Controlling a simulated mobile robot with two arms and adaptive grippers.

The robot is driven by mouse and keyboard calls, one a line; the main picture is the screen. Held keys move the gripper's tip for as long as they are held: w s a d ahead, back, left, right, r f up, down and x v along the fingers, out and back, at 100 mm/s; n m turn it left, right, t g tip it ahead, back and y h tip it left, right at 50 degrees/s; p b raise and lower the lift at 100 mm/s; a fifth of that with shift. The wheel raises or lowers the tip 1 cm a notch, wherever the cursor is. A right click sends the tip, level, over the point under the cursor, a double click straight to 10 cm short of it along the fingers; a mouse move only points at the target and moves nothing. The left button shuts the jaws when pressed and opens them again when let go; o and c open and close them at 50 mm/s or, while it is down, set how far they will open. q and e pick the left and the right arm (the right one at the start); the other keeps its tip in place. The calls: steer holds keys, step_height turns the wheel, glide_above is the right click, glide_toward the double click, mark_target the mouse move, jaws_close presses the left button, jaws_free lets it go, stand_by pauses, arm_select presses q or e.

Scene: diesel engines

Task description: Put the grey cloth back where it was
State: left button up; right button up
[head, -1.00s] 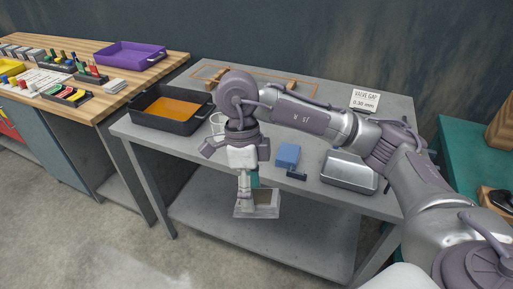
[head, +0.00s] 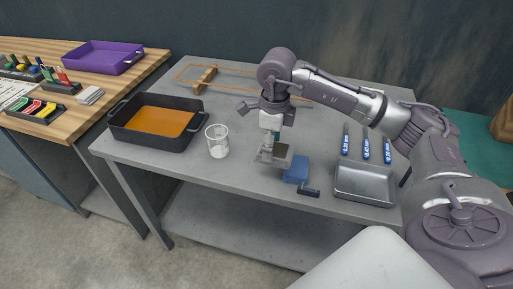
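My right gripper (head: 268,152) reaches down from the arm that comes in from the right, over the middle of the grey metal table (head: 235,178). A small dark grey-brown piece (head: 284,154), which looks like the folded grey cloth, is at its fingertips, and the fingers seem closed on it. The fingers partly cover it, and its height over the table is hard to tell. It is just behind and left of a blue block (head: 296,170) with a black handle. My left gripper is not in view.
A black pan with orange liquid (head: 155,120) and a white beaker (head: 217,142) stand to the left. A metal tray (head: 364,184) and several blue-handled gauges (head: 366,150) are to the right. An orange outline (head: 186,75) with a wooden piece (head: 205,79) lies behind.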

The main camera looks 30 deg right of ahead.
mark_target(261, 139)
steer(key=w, duration=0.1)
steer(key=w+f, duration=0.1)
steer(key=w, duration=0.1)
steer(key=w+f, duration=0.1)
steer(key=shift+w+a+f+p, duration=0.15)
steer(key=shift+a+p, duration=0.05)
steer(key=shift+p, duration=0.15)
steer(key=shift+w+f, duration=0.75)
steer(key=shift+w, duration=0.25)
steer(key=shift+f, duration=0.35)
step_height(261, 139, down, 2)
steer(key=shift+f+p, duration=0.2)
steer(key=shift+p, duration=0.45)
steer(key=shift+f, duration=0.35)
steer(key=o, duration=1)
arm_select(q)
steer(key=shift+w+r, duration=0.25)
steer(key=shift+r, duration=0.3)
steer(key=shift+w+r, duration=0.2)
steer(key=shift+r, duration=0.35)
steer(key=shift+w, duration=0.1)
